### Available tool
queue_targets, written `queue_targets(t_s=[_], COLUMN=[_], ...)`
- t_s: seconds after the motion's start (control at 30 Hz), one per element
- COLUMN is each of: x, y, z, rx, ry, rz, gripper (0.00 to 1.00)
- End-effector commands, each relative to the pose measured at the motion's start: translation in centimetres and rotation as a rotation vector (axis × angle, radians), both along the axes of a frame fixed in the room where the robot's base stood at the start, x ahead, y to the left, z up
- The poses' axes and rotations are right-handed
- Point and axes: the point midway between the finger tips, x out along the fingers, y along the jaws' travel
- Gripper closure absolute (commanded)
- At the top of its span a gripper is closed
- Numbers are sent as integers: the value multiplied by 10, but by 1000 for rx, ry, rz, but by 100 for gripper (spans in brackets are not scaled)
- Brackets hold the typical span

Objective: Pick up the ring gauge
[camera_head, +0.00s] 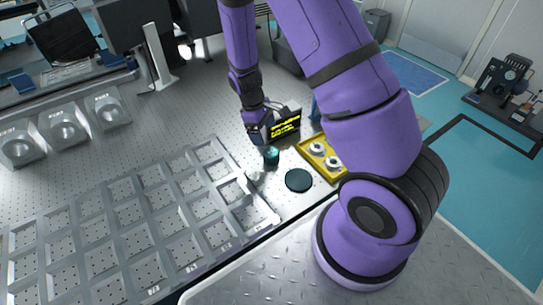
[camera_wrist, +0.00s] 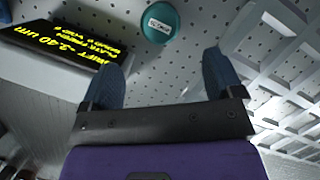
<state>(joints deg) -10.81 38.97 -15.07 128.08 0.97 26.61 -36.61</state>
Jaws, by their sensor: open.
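Two pale ring-shaped pieces, which look like ring gauges, sit in a yellow tray in the head view: one ring (camera_head: 317,148) at the back, another ring (camera_head: 333,163) nearer me. I cannot tell for sure which piece is the ring gauge. A teal round piece (camera_head: 271,156) stands on the table left of the tray; in the wrist view its labelled top (camera_wrist: 159,22) shows beyond the fingertips. My gripper (camera_wrist: 163,75) is open, with nothing between its dark fingers. In the head view the gripper is partly hidden beside the display, just behind the teal piece.
A display with yellow text (camera_head: 286,125) stands close to my gripper. The yellow tray (camera_head: 309,153) is partly hidden by my arm. A dark disc (camera_head: 299,180) lies in front. A grey compartment rack (camera_head: 125,213) fills the left. Several grey boxes (camera_head: 66,133) stand far left.

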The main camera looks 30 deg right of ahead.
Motion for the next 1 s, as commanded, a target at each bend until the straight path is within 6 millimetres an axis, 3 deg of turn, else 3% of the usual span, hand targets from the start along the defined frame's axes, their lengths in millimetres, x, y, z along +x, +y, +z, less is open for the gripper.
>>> queue_targets(t_s=[0.2,0.47,0.8,1.0], x=[-8,-12,-22,-23], y=[-5,-7,-14,-15], z=[-31,-46,-85,-92], rx=[0,0,-1,0], ry=[3,3,2,0], rz=[-1,-1,-2,-1], gripper=[14,14,14,14])
